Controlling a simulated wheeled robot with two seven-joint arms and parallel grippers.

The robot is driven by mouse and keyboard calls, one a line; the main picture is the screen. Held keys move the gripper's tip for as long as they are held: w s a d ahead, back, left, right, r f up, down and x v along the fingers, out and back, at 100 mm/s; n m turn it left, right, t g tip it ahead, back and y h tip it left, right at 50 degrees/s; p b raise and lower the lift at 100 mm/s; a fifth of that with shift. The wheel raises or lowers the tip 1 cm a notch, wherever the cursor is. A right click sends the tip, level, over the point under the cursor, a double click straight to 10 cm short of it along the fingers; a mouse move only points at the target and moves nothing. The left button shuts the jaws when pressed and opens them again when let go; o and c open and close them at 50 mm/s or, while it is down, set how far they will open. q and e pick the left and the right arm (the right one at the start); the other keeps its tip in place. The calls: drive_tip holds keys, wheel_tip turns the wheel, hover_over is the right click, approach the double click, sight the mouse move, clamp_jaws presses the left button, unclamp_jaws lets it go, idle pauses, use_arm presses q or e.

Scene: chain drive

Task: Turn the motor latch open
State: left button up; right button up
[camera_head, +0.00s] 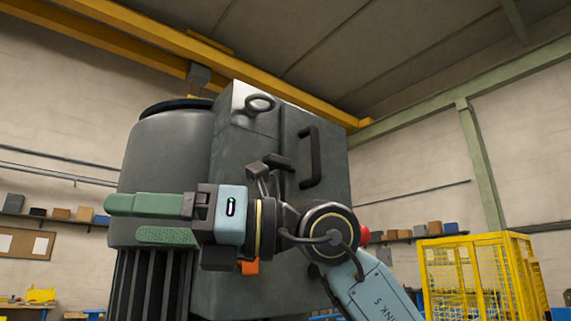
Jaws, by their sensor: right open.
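A large dark grey motor housing (232,150) fills the middle of the view, with a round drum on its left and a box-shaped cabinet on its right. A small dark lever (278,162) on the cabinet front looks like the latch. My wrist partly covers the area just below it, and I cannot tell whether it is turned open. A dark vertical handle (308,157) sits to its right. My right gripper (125,221) points left in front of the drum, its green fingers apart with nothing between them. My left gripper is not in view.
A lifting ring (260,103) sits on the cabinet's upper front. A yellow mesh cage (480,275) stands at the right. Shelves with boxes line the walls, and a yellow beam (200,50) crosses above. The space left of the gripper looks clear.

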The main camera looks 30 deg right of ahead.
drive_tip(key=s+d+r+m+t+h, duration=0.2)
drive_tip(key=d+r+m+t+h, duration=0.2)
drive_tip(key=d+r+t+h, duration=0.6)
drive_tip(key=m+h, duration=0.5)
drive_tip(key=m, duration=0.1)
approach(282, 160)
drive_tip(key=w+p, duration=0.1)
drive_tip(key=w, duration=0.4)
drive_tip(key=w+p, duration=0.1)
drive_tip(key=w, duration=0.2)
drive_tip(key=shift+w+a+p, duration=0.35)
drive_tip(key=shift+w+a, duration=0.05)
drive_tip(key=shift+c, duration=0.4)
drive_tip(key=c, duration=0.9)
